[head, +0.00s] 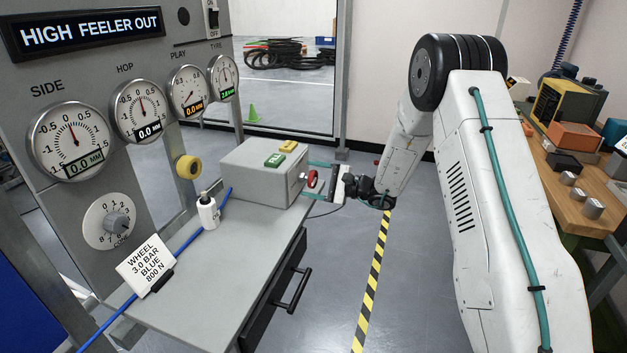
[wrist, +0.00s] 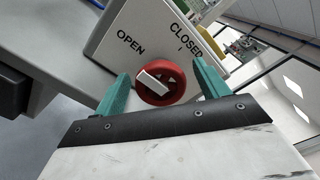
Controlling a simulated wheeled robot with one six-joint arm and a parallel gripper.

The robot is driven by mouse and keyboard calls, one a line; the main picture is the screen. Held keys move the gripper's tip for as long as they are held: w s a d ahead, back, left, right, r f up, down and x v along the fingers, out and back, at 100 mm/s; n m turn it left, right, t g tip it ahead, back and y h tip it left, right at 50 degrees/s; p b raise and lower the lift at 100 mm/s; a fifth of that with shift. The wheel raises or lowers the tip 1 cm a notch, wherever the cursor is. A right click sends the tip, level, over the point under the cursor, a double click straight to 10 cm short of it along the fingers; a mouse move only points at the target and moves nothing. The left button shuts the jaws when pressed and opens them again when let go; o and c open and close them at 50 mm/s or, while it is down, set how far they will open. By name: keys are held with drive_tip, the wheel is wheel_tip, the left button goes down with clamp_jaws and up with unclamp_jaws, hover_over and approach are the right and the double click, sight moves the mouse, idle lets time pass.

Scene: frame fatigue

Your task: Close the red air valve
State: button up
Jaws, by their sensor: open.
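The red air valve (head: 312,178) is a round knob on the right end face of a grey box (head: 250,172) on the bench. In the wrist view the red knob (wrist: 176,92) has a white bar across it, slanting from upper left to lower right, its upper-left end on the OPEN side. The printed words OPEN and CLOSED show above it. My gripper (head: 317,178) is open, facing the knob. In the wrist view its teal fingers (wrist: 161,70) stand either side of the knob. Whether they touch it I cannot tell.
The box top has a green button (head: 275,160) and a yellow button (head: 288,146). A white bottle (head: 208,211) and a printed card (head: 145,263) are on the grey bench (head: 215,270). A black drawer handle (head: 292,290) juts out below.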

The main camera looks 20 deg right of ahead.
drive_tip(key=shift+a, duration=0.1)
drive_tip(key=c, duration=1)
drive_tip(key=shift+o, duration=0.2)
drive_tip(key=shift+m, duration=0.3)
drive_tip(key=m, duration=0.3)
drive_tip(key=shift+m, duration=0.3)
drive_tip(key=m, duration=0.4)
drive_tip(key=shift+w, duration=0.1)
drive_tip(key=m, duration=0.9)
drive_tip(key=shift+w+d+m, duration=0.1)
drive_tip(key=shift+d+m, duration=0.1)
drive_tip(key=shift+m, duration=0.1)
